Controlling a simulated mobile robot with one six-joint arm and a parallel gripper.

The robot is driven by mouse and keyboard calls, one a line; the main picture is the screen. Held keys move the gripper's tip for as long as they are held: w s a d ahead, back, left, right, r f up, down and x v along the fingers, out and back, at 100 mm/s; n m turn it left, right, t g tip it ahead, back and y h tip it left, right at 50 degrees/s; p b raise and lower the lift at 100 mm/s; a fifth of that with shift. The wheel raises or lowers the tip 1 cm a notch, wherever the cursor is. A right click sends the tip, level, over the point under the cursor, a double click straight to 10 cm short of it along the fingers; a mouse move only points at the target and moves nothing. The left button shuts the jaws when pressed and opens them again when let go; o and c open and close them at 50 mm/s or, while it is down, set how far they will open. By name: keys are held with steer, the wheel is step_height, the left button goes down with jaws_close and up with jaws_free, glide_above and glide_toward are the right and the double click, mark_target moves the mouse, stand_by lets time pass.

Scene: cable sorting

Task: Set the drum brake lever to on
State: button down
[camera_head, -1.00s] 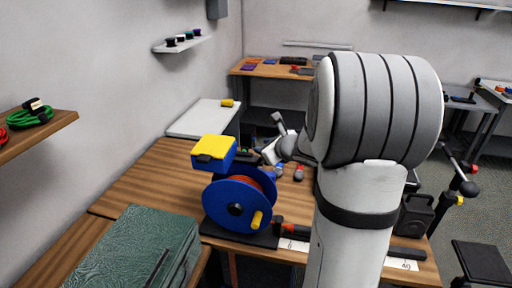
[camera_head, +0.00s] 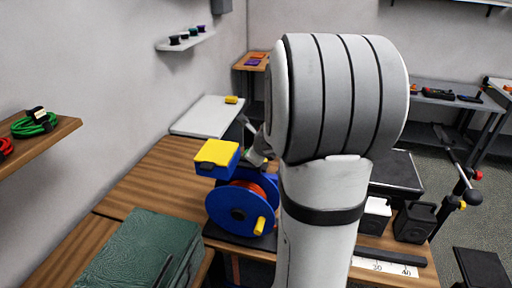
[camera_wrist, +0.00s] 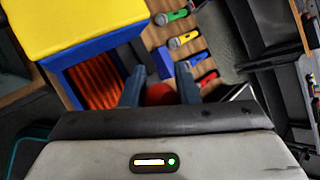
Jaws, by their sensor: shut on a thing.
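The blue cable drum (camera_head: 226,211) stands on the wooden bench in the head view, with red cable wound in it and a yellow handle (camera_head: 260,226) on its near face. A yellow-topped blue box (camera_head: 216,157) sits above it. In the wrist view the box (camera_wrist: 75,22) and red cable (camera_wrist: 96,80) are at upper left. My gripper (camera_wrist: 160,84) is beside the drum, its dark fingers shut on a red part (camera_wrist: 158,95), which looks like the brake lever's knob. Most of that part is hidden by my fingers and wrist, so the lever's position cannot be told.
Several small coloured-handled items, one green (camera_wrist: 178,15), lie on the bench beyond my fingers. A green case (camera_head: 140,250) is at front left. My arm hides the bench's middle.

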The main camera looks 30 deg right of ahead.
steer(key=shift+s+f, duration=0.2)
steer(key=c, duration=1.4)
jaws_free()
steer(key=o, duration=0.3)
steer(key=shift+r, duration=0.1)
steer(key=shift+s+r, duration=0.1)
steer(key=shift+r, duration=0.05)
steer(key=p+v, duration=0.3)
steer(key=v, duration=0.4)
steer(key=shift+s+r, duration=0.15)
